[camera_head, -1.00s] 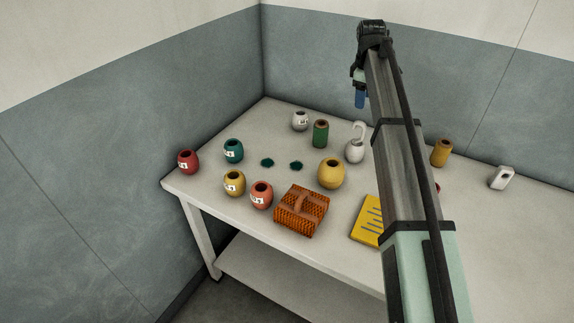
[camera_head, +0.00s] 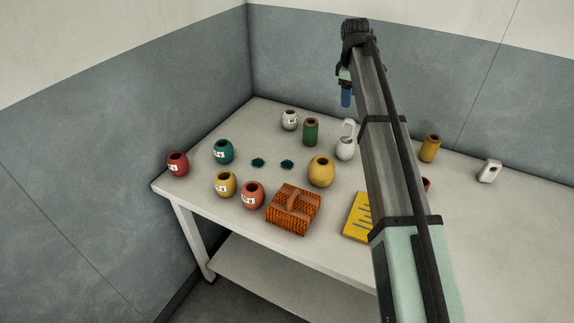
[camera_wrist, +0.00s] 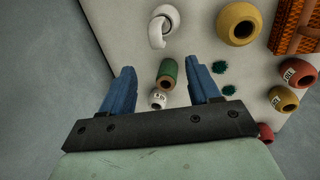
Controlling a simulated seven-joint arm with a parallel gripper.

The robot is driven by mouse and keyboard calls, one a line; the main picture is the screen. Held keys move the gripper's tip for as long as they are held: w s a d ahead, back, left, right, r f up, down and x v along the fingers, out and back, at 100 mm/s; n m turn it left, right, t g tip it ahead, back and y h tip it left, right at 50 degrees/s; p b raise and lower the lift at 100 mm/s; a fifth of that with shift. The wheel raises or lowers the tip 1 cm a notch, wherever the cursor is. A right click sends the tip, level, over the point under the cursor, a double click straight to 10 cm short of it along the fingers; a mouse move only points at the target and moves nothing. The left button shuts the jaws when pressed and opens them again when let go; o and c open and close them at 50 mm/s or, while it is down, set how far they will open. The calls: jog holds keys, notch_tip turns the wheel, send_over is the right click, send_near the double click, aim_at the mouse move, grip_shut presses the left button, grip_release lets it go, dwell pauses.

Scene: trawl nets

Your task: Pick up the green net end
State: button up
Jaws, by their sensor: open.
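The green net end (camera_head: 311,132) appears to be the upright green cylinder with a brown open top, standing near the back of the table. In the wrist view the green cylinder (camera_wrist: 168,73) shows between my two blue fingers, farther from the camera than they are. My gripper (camera_head: 347,97) hangs above the back of the table, up and to the right of the cylinder in the head view. In the wrist view my gripper (camera_wrist: 160,68) has its fingers spread apart with nothing between them. The cylinder looks unobstructed.
A white labelled pot (camera_head: 290,120) stands close behind the cylinder. A white hooked pot (camera_head: 345,149) stands to its right and a yellow pot (camera_head: 321,171) in front. Dark green tufts (camera_head: 287,164) lie nearby. An orange basket (camera_head: 293,210) sits at the front edge.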

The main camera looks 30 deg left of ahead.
jog(key=s+a+f+g, duration=0.1)
jog(key=s+a+f, duration=0.25)
jog(key=f, duration=0.45)
jog(key=m+g+y, duration=0.3)
jog(key=m+y, duration=0.1)
jog(key=m, duration=2.6)
send_over(287, 162)
jog(key=w+d, duration=0.1)
jog(key=d, duration=0.1)
notch_tip(287, 162, down, 12)
jog(key=shift+w+r, duration=0.1)
jog(key=shift+w, duration=0.05)
jog(key=shift+d+x, duration=0.15)
jog(key=shift+x, duration=1.15)
jog(key=shift+d+x, duration=0.2)
jog(key=shift+x, duration=1.1)
